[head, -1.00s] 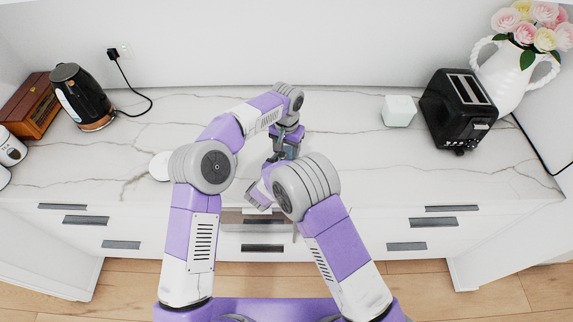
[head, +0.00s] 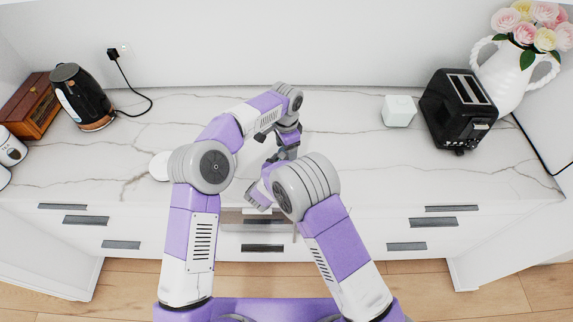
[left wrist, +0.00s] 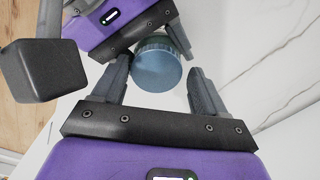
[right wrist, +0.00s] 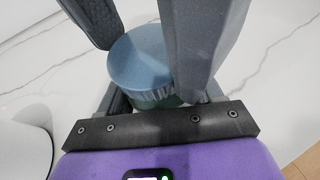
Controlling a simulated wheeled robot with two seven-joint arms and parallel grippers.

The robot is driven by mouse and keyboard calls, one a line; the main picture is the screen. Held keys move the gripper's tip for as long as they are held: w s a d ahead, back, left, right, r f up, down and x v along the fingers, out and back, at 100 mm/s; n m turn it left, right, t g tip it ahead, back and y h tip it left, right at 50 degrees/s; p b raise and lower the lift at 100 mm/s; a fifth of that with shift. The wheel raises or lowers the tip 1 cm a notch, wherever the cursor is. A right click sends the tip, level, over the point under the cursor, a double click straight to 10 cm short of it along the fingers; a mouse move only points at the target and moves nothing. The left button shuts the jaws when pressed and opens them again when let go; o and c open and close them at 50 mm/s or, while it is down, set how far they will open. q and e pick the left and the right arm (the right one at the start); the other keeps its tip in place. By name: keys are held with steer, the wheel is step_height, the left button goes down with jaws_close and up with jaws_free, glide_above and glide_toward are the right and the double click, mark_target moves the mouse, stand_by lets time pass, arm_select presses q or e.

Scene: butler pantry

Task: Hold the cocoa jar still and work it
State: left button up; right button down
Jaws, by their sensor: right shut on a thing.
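The cocoa jar (left wrist: 157,64) stands on the pale counter, with a round blue lid and a greenish body under it. In the right wrist view the jar (right wrist: 140,60) is upright, its lower body partly hidden. My right gripper (right wrist: 157,100) is shut on the jar's body from the side. My left gripper (left wrist: 160,68) is open, with one finger on each side of the lid and a visible gap in the left wrist view. In the head view my arms hide the jar, and my left gripper (head: 279,156) is over its spot.
A black kettle (head: 82,98) and wooden box (head: 27,105) stand at the left. A white block (head: 398,111), black toaster (head: 458,110) and flower vase (head: 503,77) stand at the right. A white round thing (head: 160,165) lies partly behind my left arm. The counter's middle right is clear.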

arm_select(q)
steer(key=shift+s+d, duration=0.25)
steer(key=shift+r, duration=0.15)
step_height(320, 180, up, 4)
steer(key=shift+r, duration=0.1)
steer(key=shift+a, duration=0.1)
steer(key=shift+w, duration=0.1)
steer(key=n, duration=0.1)
steer(key=r+n, duration=0.1)
steer(key=n, duration=0.3)
steer(key=r+n, duration=0.1)
steer(key=shift+n, duration=0.4)
steer(key=n, duration=0.2)
steer(key=r+n, duration=0.1)
steer(key=n, duration=0.3)
steer(key=shift+r, duration=0.25)
